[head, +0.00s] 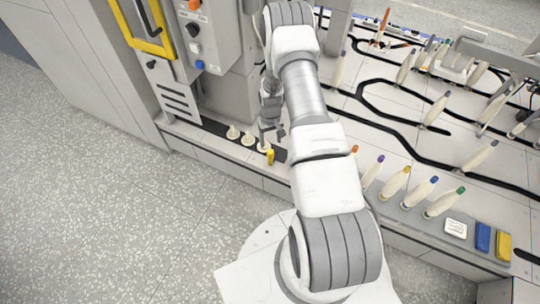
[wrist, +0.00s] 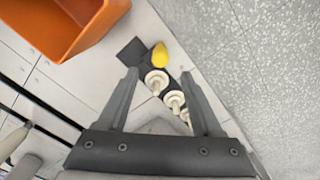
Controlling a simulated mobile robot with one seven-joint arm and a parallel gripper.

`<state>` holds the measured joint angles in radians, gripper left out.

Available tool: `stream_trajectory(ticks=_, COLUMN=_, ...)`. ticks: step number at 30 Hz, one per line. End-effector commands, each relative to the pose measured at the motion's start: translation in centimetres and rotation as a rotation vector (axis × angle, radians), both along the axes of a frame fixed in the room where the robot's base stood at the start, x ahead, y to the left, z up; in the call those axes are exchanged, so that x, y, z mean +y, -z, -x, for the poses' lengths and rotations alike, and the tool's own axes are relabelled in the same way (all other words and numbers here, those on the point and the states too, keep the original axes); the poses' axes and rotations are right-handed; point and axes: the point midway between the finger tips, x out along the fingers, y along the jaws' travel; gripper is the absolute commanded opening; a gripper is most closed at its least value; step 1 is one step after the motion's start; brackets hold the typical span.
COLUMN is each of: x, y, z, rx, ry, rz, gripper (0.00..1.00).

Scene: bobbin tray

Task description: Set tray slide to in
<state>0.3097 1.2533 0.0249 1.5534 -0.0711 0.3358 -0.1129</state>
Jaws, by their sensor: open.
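A dark strip (head: 216,127) that looks like the tray slide lies along the front edge of the machine. Several cream pegs or bobbins (head: 249,139) stand in a row on it, with a yellow knob (head: 270,156) at the right end. My gripper (wrist: 159,74) is open and empty, above the row. In the head view my gripper (head: 272,131) is small and partly hidden by my arm.
An orange bin (wrist: 65,22) is close to my gripper at the upper left of the wrist view. A grey machine column with a control panel (head: 200,40) stands behind the strip. The speckled floor in front is clear.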

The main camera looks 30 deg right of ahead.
Motion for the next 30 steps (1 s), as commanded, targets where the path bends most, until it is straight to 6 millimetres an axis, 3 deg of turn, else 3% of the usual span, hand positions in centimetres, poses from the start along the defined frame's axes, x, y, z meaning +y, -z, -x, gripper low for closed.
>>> stream_trajectory(ticks=1, x=0.0, y=1.6, z=0.1, rx=0.002, ry=0.000, rz=0.000, gripper=0.67)
stream_trajectory(ticks=6, x=0.0, y=5.3, z=0.1, rx=0.002, ry=0.000, rz=0.000, gripper=0.67)
stream_trajectory(ticks=13, x=0.0, y=8.8, z=0.0, rx=0.000, ry=0.001, rz=0.000, gripper=0.67)
stream_trajectory(ticks=18, x=0.0, y=9.8, z=0.0, rx=0.000, ry=0.001, rz=0.000, gripper=0.67)
stream_trajectory(ticks=27, x=0.0, y=9.9, z=0.0, rx=0.000, ry=0.001, rz=0.000, gripper=0.67)
stream_trajectory(ticks=30, x=0.0, y=9.9, z=0.0, rx=0.000, ry=0.001, rz=0.000, gripper=0.49)
